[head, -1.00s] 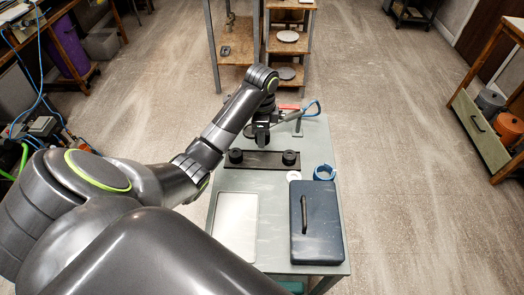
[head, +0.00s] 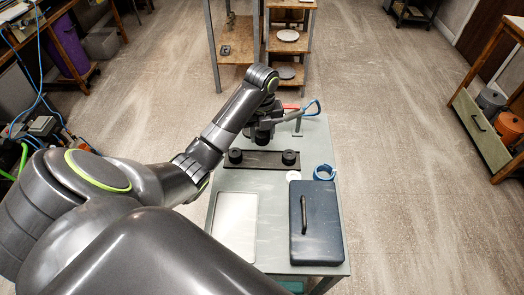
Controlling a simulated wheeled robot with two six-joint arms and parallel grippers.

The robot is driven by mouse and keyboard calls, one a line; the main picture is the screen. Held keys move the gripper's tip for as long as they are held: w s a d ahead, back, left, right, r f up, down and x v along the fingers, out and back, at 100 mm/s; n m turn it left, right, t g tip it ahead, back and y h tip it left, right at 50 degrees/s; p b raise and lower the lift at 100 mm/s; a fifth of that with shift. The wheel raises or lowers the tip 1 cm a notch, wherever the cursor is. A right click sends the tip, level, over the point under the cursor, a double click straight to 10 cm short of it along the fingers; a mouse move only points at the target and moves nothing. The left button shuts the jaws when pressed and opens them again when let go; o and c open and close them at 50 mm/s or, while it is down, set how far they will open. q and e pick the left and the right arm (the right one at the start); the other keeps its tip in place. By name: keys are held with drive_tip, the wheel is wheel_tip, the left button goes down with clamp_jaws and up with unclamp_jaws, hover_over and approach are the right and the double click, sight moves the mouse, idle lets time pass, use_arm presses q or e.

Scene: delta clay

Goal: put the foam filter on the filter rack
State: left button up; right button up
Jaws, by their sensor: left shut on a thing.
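The filter rack (head: 262,167) is a dark flat bar lying across the grey table. A black round piece (head: 236,156) stands at its left end and another (head: 289,158) at its right end. My left gripper (head: 263,131) is over the far side of the rack, near its middle. It is shut on a small dark piece (head: 263,139), which seems to be the foam filter. The fingers and arm partly hide it. I cannot tell whether it touches the rack. My right gripper is not in view.
A stand with a blue-looped tool (head: 297,121) is close to the gripper's right.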

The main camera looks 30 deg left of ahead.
use_arm(q)
drive_tip(key=b, duration=0.4)
hover_over(262, 160)
wheel_tip(262, 160, down, 5)
drive_tip(key=shift+w+f, duration=0.1)
drive_tip(key=shift+f+p, duration=0.15)
drive_tip(key=shift+p, duration=0.25)
drive_tip(key=shift+f, duration=2)
drive_tip(key=shift+f, duration=0.1)
drive_tip(key=o, duration=1)
wheel_tip(262, 160, up, 5)
drive_tip(key=shift+a, duration=0.1)
wheel_tip(262, 160, up, 5)
drive_tip(key=p, duration=0.4)
drive_tip(key=shift+r, duration=0.2)
drive_tip(key=shift+r+p, duration=0.95)
drive_tip(key=shift+p, duration=0.25)
